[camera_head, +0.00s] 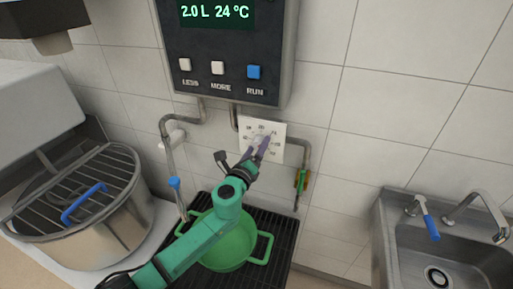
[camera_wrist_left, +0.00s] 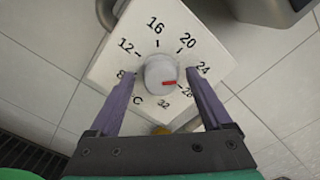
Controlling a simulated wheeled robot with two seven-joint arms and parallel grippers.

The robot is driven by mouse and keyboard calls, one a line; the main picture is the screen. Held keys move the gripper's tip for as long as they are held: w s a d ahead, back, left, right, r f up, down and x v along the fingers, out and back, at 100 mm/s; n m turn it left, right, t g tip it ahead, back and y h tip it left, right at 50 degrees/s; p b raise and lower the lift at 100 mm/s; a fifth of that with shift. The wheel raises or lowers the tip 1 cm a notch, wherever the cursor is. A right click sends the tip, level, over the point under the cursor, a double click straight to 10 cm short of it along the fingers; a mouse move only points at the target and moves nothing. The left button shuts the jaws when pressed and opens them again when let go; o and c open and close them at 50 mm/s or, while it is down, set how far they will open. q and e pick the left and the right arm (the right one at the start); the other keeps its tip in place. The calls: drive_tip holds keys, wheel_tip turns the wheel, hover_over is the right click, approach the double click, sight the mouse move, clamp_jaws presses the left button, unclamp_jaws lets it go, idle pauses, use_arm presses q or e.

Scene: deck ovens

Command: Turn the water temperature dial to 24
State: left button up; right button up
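The water temperature dial is a pale round knob (camera_wrist_left: 160,75) on a white square plate (camera_head: 276,130), marked 8 to 32. The plate appears tilted in the left wrist view. The knob's red mark points right, near 24 and 28; its exact reading is hard to tell. The display (camera_head: 216,12) above reads 2.0 L 24 °C. My left gripper (camera_head: 262,147) is in front of the plate and hides part of it. In the left wrist view my left gripper (camera_wrist_left: 160,76) is open, a purple finger on either side of the knob, with gaps visible. My right gripper is not in view.
LESS (camera_head: 184,65), MORE (camera_head: 217,68) and blue RUN (camera_head: 254,72) buttons sit under the display. Pipes run beside the plate. A green pot (camera_head: 232,249) stands below my left arm. A mixer bowl (camera_head: 85,220) is left; a sink (camera_head: 450,255) is right.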

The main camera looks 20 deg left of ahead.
use_arm(q)
drive_tip(key=s+b, duration=0.2)
drive_tip(key=s, duration=1.2)
drive_tip(key=shift+s+a, duration=0.3)
drive_tip(key=shift+a, duration=0.15)
